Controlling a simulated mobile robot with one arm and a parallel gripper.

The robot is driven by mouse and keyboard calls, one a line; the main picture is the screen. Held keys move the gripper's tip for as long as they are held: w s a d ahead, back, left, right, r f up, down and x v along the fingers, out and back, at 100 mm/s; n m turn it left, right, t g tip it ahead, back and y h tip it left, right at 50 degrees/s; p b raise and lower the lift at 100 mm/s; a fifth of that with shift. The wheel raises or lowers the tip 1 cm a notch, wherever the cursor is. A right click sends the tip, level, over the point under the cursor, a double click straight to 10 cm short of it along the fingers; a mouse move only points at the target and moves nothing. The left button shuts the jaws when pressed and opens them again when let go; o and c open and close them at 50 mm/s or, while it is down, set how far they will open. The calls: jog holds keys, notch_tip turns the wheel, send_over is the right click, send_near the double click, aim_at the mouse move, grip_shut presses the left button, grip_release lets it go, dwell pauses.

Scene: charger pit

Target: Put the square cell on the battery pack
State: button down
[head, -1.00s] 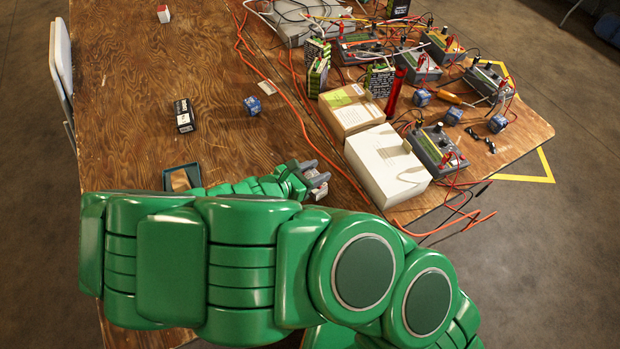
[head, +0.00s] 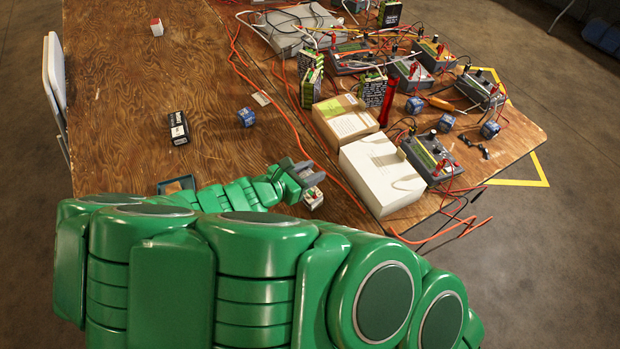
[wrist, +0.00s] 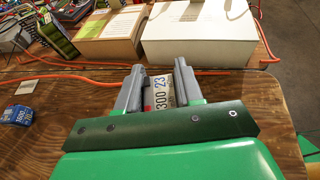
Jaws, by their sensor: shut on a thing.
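My gripper (head: 309,172) is shut on a small block with a white printed label, which I take to be the square cell (head: 313,197). In the wrist view the cell (wrist: 160,93) sits between the two grey fingers of my gripper (wrist: 158,68), its numbers showing and a bit of red at one side. Its lower part is hidden there. A black block with a white label (head: 179,128) lies on the wood to the left; it may be the battery pack, but I cannot tell for sure. My gripper is to its right, closer to the table's near side.
A white box (head: 382,176) and a cardboard box (head: 345,118) stand right of my gripper, with an orange cable (head: 287,122) between. A blue cube (head: 246,117), a dark tray (head: 176,185) and a red-white block (head: 156,27) are left. Chargers crowd the right; the left wood is mostly clear.

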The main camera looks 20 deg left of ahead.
notch_tip(320, 180, up, 5)
send_over(315, 188)
jog(key=s+a, duration=0.1)
jog(key=shift+s+r, duration=0.15)
jog(key=shift+s, duration=0.05)
jog(key=shift+w+d+f+m+g+h, duration=0.2)
jog(key=shift+f+m+g+h, duration=0.15)
jog(key=shift+f, duration=1.25)
jog(key=shift+w+d+f+m+g+h, duration=0.15)
jog(key=shift+w+f+m+g+h, duration=0.2)
jog(key=shift+f, duration=1.2)
jog(key=shift+w+d+f+m+g+h, duration=0.1)
jog(key=shift+d+f+m+g+h, duration=0.2)
jog(key=shift+f, duration=1.3)
jog(key=shift+a+f, duration=0.15)
jog(key=c, duration=0.7)
grip_release()
jog(key=shift+c, duration=0.2)
